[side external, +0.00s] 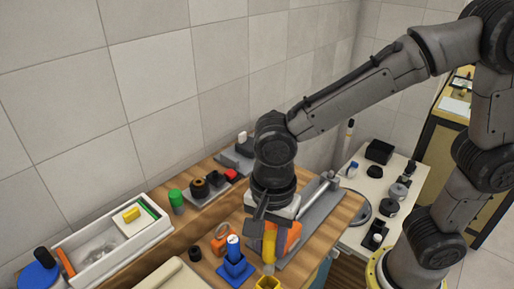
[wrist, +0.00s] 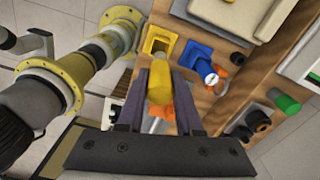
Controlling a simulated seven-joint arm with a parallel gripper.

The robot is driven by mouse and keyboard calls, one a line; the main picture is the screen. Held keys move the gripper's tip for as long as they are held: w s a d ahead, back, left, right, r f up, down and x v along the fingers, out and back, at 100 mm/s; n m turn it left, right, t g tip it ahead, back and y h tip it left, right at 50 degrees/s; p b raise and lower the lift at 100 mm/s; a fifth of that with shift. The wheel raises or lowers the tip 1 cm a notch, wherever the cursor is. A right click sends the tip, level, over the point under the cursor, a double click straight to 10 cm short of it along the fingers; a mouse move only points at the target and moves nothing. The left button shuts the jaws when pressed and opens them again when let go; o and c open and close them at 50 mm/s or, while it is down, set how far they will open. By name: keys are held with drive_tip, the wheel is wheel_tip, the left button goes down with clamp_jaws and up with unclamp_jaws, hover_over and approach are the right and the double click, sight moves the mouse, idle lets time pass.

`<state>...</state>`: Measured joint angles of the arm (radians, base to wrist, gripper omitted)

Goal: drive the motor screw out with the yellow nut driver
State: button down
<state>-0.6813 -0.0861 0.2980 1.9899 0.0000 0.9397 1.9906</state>
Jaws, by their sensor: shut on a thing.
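My gripper (wrist: 163,88) is shut on the yellow nut driver (wrist: 160,88), which lies between the two dark fingers in the wrist view. In the side external view the yellow nut driver (side external: 269,243) hangs below my wrist, close in front of an orange part (side external: 294,236). A yellow square holder (side external: 267,283) stands near the bench's front edge; it also shows in the wrist view (wrist: 150,45), just beyond the driver. I cannot make out the motor screw, and my wrist and gripper hide much of the area behind the driver.
A blue holder (side external: 236,270) with a blue-handled tool (side external: 233,247) stands left of the yellow driver. A white tray (side external: 112,250) lies at the left. A green cylinder (side external: 176,201) and dark parts stand toward the wall. A grey fixture (side external: 316,216) lies right of my wrist.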

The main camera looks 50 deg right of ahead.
drive_tip(key=shift+s+d+n, duration=0.1)
drive_tip(key=shift+s+n, duration=0.05)
drive_tip(key=shift+n, duration=0.35)
drive_tip(key=shift+r+n, duration=0.3)
drive_tip(key=shift+n, duration=0.3)
drive_tip(key=w+r+n, duration=0.6)
drive_tip(key=w+r, duration=0.3)
drive_tip(key=w, duration=0.4)
drive_tip(key=w+d+r+n, duration=0.1)
drive_tip(key=w+d+r, duration=0.2)
drive_tip(key=w+d, duration=0.7)
drive_tip(key=w+d+f+m, duration=0.1)
drive_tip(key=w+d, duration=0.2)
drive_tip(key=d, duration=0.7)
drive_tip(key=w+d+f+m, duration=0.2)
drive_tip(key=w+d, duration=0.1)
drive_tip(key=d, duration=0.7)
drive_tip(key=shift+w, duration=0.4)
